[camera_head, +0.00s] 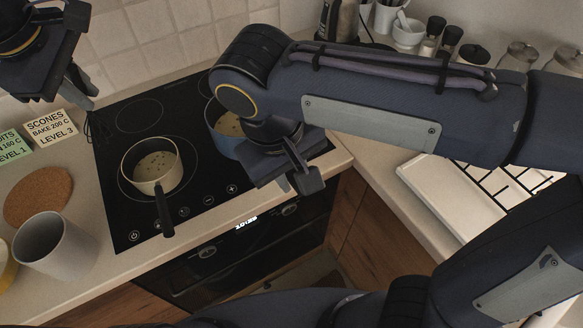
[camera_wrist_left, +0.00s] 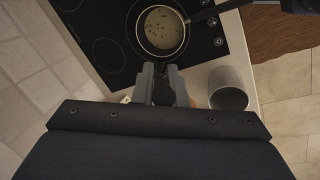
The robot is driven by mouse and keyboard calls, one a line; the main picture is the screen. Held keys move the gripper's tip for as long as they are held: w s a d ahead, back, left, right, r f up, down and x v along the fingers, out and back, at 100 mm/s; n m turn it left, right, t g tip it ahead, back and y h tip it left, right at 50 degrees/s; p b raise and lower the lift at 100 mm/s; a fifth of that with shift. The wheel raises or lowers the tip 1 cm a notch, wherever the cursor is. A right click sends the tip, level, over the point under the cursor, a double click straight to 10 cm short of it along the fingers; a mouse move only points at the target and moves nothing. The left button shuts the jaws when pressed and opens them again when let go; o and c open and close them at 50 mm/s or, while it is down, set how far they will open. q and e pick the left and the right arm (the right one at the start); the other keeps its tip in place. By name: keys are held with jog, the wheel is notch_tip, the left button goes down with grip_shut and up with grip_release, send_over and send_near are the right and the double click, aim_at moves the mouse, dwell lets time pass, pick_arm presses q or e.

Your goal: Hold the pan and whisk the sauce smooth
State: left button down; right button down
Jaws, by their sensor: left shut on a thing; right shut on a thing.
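A cream pan (camera_head: 151,166) with speckled pale sauce sits on the black hob, its black handle pointing to the front; it also shows in the left wrist view (camera_wrist_left: 161,30). A blue pan (camera_head: 217,119) with similar sauce stands behind it to the right, partly hidden by my right arm. My right gripper (camera_head: 298,178) is shut at the blue pan's front right; its hold on the handle is hidden. My left gripper (camera_head: 80,88) is shut on a dark wire whisk (camera_head: 97,128), which hangs left of the hob, apart from both pans.
A grey cup (camera_head: 52,246), a cork mat (camera_head: 38,196) and a scones card (camera_head: 49,128) stand left of the hob (camera_head: 125,225). A white rack (camera_head: 445,205) is at right. Jars and a kettle (camera_head: 338,20) line the back.

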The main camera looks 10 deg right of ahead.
pick_arm(q)
jog(key=shift+f, duration=0.1)
pick_arm(e)
jog(key=shift+f, duration=0.1)
